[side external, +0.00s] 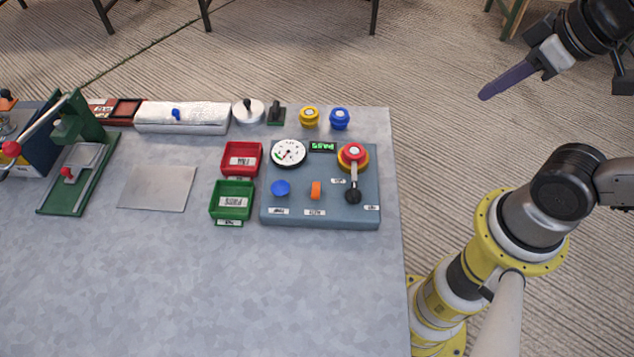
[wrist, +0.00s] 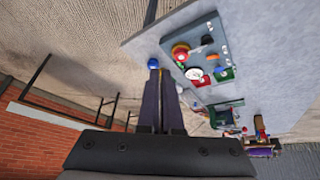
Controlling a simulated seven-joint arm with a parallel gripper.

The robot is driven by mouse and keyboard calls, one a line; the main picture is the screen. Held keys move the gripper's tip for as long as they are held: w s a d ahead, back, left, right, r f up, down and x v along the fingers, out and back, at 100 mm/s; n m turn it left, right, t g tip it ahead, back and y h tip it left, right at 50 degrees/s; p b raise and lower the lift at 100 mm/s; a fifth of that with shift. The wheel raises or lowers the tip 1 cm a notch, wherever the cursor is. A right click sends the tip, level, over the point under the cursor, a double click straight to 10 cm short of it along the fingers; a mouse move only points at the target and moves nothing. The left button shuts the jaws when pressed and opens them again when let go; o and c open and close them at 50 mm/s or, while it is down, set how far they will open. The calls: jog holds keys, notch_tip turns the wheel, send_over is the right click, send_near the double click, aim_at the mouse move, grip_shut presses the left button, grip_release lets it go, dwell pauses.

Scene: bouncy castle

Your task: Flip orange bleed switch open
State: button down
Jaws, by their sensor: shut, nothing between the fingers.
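The orange bleed switch (side external: 316,190) is a small tab on the front middle of a blue-grey panel (side external: 331,217). It looks upright in the side view; in the wrist view it is a tiny orange spot (wrist: 209,40), too small to tell its position. My gripper (side external: 484,96) is shut and empty, held high off the table's right edge, well apart from the panel. Its purple fingers (wrist: 160,70) lie together in the wrist view.
The panel also has a blue button (side external: 280,188), a dial (side external: 288,152), a green display (side external: 322,147) and a red-topped lever (side external: 353,153). Red (side external: 242,157) and green (side external: 232,200) trays stand left. Yellow (side external: 309,116) and blue (side external: 340,118) knobs stand behind. The table front is clear.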

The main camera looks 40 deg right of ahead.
aim_at(318, 196)
jog(key=w+a+r+n+g+y, duration=0.35)
jog(key=w+a+n, duration=0.35)
jog(key=w, duration=0.5)
jog(key=w+a+f+g, duration=0.2)
jog(key=w+a+f, duration=0.2)
jog(key=f, duration=0.2)
jog(key=w+a+f+g, duration=0.3)
jog(key=w+a+f, duration=0.1)
jog(key=f, duration=0.3)
jog(key=shift+w+a+n, duration=0.3)
jog(key=shift+a+n, duration=0.1)
jog(key=shift+a, duration=0.1)
jog(key=shift+f+g, duration=0.2)
jog(key=shift+g, duration=0.05)
jog(key=x, duration=1.3)
jog(key=shift+s+a+f, duration=0.1)
jog(key=shift+s+f, duration=0.15)
jog(key=shift+f, duration=0.1)
jog(key=shift+s+a, duration=0.1)
